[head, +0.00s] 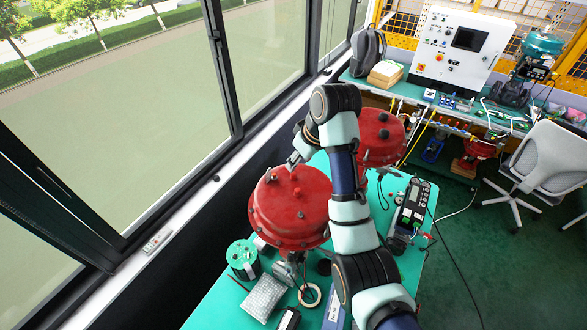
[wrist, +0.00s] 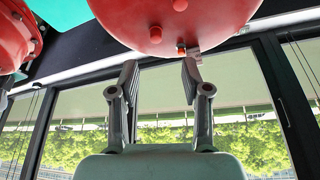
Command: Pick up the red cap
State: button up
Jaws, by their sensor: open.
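The red cap (wrist: 156,34) is a small bright red knob on the rounded surface of a large red housing (wrist: 215,22) in the wrist view. In the head view a small red knob, likely the same cap (head: 297,191), shows on top of the nearer red housing (head: 275,222). My gripper (wrist: 160,72) is open and empty, its two fingers spread either side of the cap's line in the wrist view. The fingertips look apart from the cap. In the head view my gripper (head: 293,162) is at the far side of the nearer housing, partly hard to make out.
A second red housing (head: 380,138) stands just behind. The green bench (head: 225,300) holds a green spool (head: 243,259), a tape ring (head: 309,295) and a handheld device (head: 412,208). Windows line the left side.

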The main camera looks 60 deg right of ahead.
aim_at(294, 174)
jog(key=b+x, duration=0.1)
jog(key=x, duration=0.1)
jog(key=shift+w+f, duration=0.1)
jog(key=shift+f, duration=0.3)
jog(key=shift+w+d+f, duration=0.1)
jog(key=shift+f, duration=0.15)
jog(key=p+x, duration=0.1)
jog(key=x, duration=0.3)
jog(key=shift+d+f+p, duration=0.25)
jog(key=shift+f+p, duration=0.1)
jog(key=shift+p, duration=0.05)
jog(key=c, duration=0.8)
